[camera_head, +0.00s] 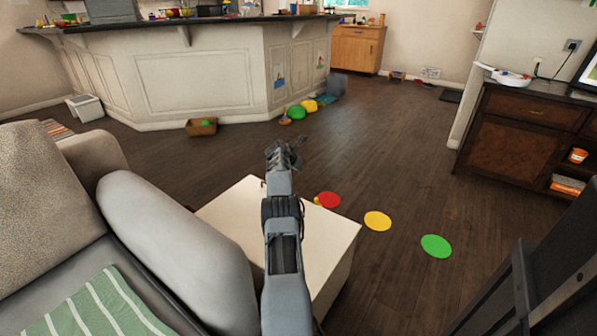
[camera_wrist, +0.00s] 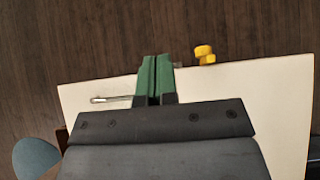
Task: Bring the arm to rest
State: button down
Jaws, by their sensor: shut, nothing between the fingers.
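My gripper (camera_head: 285,152) is at the end of my raised arm, above the far part of a white low table in the head view. In the wrist view its green fingers (camera_wrist: 155,65) are pressed together with nothing between them. The fingers point past the far edge of the white tabletop (camera_wrist: 270,90). A thin silver rod-like item (camera_wrist: 112,99) shows just left of the fingers. A small yellow object (camera_wrist: 205,55) shows right of the fingertips, at the table's edge. My arm hides part of the table in the head view.
The white table (camera_head: 325,235) stands beside a grey sofa (camera_head: 170,230). Red (camera_head: 329,200), yellow (camera_head: 378,221) and green (camera_head: 436,246) discs lie on the floor to its right. A brown cabinet (camera_head: 515,135) is at right, a counter (camera_head: 200,80) behind. Open floor lies between.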

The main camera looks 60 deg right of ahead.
jog(key=shift+r+p, duration=0.35)
jog(key=shift+r, duration=0.85)
